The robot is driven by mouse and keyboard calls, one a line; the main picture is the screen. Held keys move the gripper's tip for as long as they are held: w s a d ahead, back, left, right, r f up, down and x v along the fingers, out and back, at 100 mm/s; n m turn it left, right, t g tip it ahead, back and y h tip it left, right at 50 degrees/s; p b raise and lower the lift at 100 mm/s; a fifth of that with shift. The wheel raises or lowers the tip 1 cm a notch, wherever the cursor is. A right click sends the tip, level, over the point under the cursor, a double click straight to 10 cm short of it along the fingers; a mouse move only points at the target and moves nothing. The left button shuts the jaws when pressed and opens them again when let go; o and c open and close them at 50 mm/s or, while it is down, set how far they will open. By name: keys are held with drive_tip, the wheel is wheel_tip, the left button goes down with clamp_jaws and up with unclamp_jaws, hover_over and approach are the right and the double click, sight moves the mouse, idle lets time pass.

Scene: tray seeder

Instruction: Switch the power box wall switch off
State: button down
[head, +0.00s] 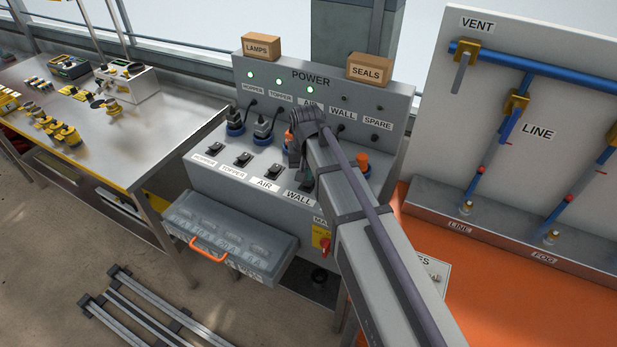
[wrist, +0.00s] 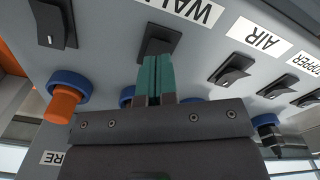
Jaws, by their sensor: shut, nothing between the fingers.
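The power box (head: 230,175) stands in the middle of the head view, with a row of labelled black rocker switches. The wall switch (wrist: 160,38) sits beside its WALL label (wrist: 188,9) in the wrist view; in the head view my arm largely covers it. My gripper (wrist: 156,62) has its teal fingers shut together, empty, with the tips at the edge of the wall switch. I cannot tell whether they touch it. Green lamps glow above HOPPER, TOPPER and AIR; the wall lamp (head: 344,98) looks dark.
The air switch (wrist: 234,70) is beside the wall switch, and another switch (wrist: 53,25) is on its other side. An orange plug (wrist: 62,104) sticks out near my gripper. An open grey drawer (head: 230,240) juts out below. LAMPS and SEALS boxes stand on top.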

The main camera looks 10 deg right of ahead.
wheel_tip(320, 180, up, 5)
drive_tip(key=p, duration=0.4)
drive_tip(key=shift+f, duration=0.1)
drive_tip(key=s+d, duration=0.3)
drive_tip(key=s, duration=0.5)
drive_tip(key=s+d+n, duration=0.1)
drive_tip(key=s+d, duration=0.3)
drive_tip(key=s, duration=0.4)
drive_tip(key=shift+s, duration=0.15)
